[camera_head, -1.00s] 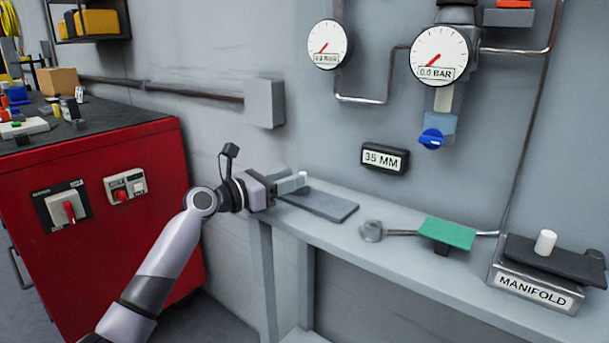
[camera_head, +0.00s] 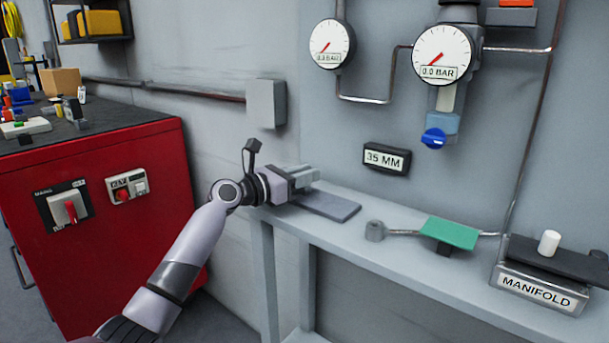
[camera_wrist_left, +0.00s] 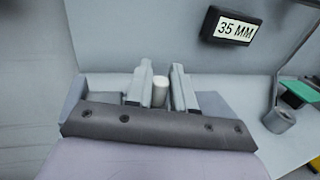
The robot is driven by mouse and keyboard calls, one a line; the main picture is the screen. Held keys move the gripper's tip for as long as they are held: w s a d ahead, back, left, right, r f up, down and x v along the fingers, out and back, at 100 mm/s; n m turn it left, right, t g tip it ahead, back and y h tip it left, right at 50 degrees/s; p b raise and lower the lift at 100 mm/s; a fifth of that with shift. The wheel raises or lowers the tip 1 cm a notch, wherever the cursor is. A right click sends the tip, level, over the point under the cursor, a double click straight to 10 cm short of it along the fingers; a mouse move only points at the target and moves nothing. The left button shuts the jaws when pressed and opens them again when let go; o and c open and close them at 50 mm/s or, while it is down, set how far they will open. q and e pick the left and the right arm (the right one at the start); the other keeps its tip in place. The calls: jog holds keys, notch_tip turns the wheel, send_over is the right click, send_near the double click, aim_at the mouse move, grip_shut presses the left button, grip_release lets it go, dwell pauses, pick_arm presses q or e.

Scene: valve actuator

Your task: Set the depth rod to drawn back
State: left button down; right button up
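A pale upright peg (camera_wrist_left: 159,92), which I take to be the handle of the depth rod, stands between the fingers of my left gripper in the left wrist view. Narrow gaps seem to show on both sides of it, so the fingers look open around it. In the head view my left gripper (camera_head: 304,177) is over the left end of the bench, at the dark grey slab (camera_head: 328,205), and its fingers hide the peg. A "35 MM" readout (camera_head: 386,159) is on the wall above; it also shows in the left wrist view (camera_wrist_left: 234,28). My right gripper is not in view.
A bench (camera_head: 402,263) runs along the wall. On it are a small grey cylinder (camera_head: 375,231), a green plate (camera_head: 450,233) and the manifold block (camera_head: 537,289) with a white knob. A red cabinet (camera_head: 95,215) stands at left. Gauges hang above.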

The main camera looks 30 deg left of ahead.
aim_at(321, 200)
pick_arm(q)
jog(key=shift+d+r+p, duration=0.1)
jog(key=shift+d+p, duration=0.25)
jog(key=shift+p, duration=0.15)
jog(key=d+p, duration=0.2)
jog(key=p, duration=0.1)
jog(key=shift+s+d+r, duration=0.1)
jog(key=shift+s+d, duration=0.05)
jog(key=shift+d, duration=0.2)
jog(key=shift+d+p, duration=0.55)
jog(key=shift+d, duration=0.05)
jog(key=shift+d+f, duration=0.15)
jog(key=shift+f, duration=0.15)
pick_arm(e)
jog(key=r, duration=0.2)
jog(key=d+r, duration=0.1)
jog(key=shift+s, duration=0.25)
pick_arm(q)
jog(key=c, duration=1.1)
grip_release()
jog(key=shift+d, duration=0.1)
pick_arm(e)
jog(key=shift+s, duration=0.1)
pick_arm(q)
jog(key=shift+s, duration=0.15)
